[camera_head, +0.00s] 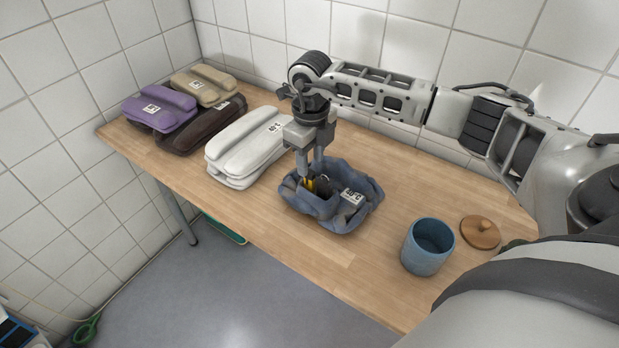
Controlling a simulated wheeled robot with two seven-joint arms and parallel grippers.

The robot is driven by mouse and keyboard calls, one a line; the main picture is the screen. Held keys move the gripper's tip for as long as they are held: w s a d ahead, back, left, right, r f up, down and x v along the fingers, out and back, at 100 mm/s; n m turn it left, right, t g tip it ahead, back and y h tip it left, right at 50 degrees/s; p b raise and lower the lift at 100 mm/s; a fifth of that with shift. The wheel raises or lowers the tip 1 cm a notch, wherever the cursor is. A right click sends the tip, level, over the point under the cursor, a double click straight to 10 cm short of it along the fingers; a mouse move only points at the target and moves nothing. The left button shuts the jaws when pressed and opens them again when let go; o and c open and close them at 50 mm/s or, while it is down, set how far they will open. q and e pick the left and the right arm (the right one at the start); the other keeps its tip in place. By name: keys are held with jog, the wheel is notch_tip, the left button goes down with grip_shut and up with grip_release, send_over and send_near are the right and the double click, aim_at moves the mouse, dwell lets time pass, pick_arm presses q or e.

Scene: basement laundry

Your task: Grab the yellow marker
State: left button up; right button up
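My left gripper is not in view.
A white folded case (243,147) lies left of the pouch. Purple (160,108), beige (204,85) and dark brown (203,127) cases lie at the far left. A blue cup (427,247) and a round wooden lid (480,232) stand at the right. The tiled wall is close behind the table.

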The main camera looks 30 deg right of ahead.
aim_at(309, 181)
notch_tip(309, 181, down, 2)
jog(key=shift+a+f, duration=0.15)
jog(key=shift+f, duration=0.45)
jog(key=shift+c, duration=0.7)
grip_shut()
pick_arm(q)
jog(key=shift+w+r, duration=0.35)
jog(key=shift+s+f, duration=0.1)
pick_arm(e)
jog(key=shift+r, duration=0.1)
